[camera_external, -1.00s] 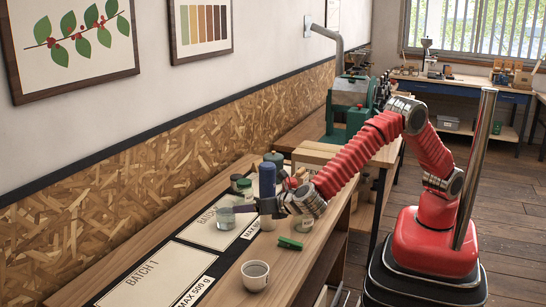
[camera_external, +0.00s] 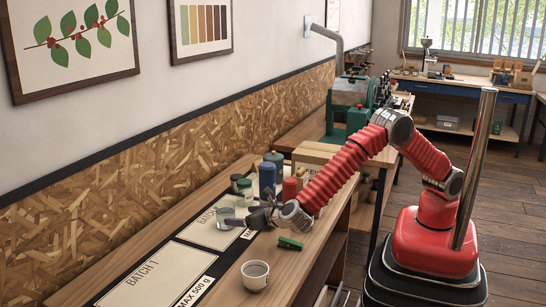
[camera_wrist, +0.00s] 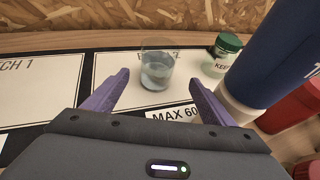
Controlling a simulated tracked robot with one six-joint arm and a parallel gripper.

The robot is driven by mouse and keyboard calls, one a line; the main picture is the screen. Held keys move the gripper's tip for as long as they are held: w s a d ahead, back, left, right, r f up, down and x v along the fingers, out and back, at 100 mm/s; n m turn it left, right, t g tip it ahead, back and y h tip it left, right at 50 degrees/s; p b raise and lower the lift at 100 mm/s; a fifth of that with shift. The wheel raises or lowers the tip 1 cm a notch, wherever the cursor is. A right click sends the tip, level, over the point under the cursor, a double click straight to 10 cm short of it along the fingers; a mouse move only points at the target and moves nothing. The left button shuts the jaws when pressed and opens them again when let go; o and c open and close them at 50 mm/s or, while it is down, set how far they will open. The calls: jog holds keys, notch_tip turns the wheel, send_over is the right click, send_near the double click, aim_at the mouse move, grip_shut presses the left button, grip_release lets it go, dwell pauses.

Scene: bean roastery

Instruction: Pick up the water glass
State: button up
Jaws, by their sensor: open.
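The water glass (camera_wrist: 157,68) is clear and part full. It stands upright on the Batch 2 mat in the wrist view, and shows small in the external view (camera_external: 227,217). My gripper (camera_wrist: 158,88) is open, its two purple fingers pointing at the glass from either side, with the glass between and just beyond the tips in the picture. In the external view my gripper (camera_external: 246,218) is low over the bench, just right of the glass. No contact with the glass is visible.
A green-lidded jar (camera_wrist: 222,55) stands right of the glass, with a large blue bottle (camera_wrist: 275,60) and a red container (camera_wrist: 300,106) further right. A white cup (camera_external: 255,276) and green clip (camera_external: 290,243) lie nearer the bench front. The Batch 1 mat (camera_external: 155,271) is bare.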

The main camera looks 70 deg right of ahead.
aim_at(233, 215)
jog(key=shift+x, duration=2.35)
jog(key=shift+w, duration=0.1)
jog(key=shift+a+x, duration=0.2)
jog(key=shift+x, duration=2.35)
jog(key=shift+f, duration=0.15)
jog(key=shift+c, duration=0.3)
jog(key=c, duration=1.4)
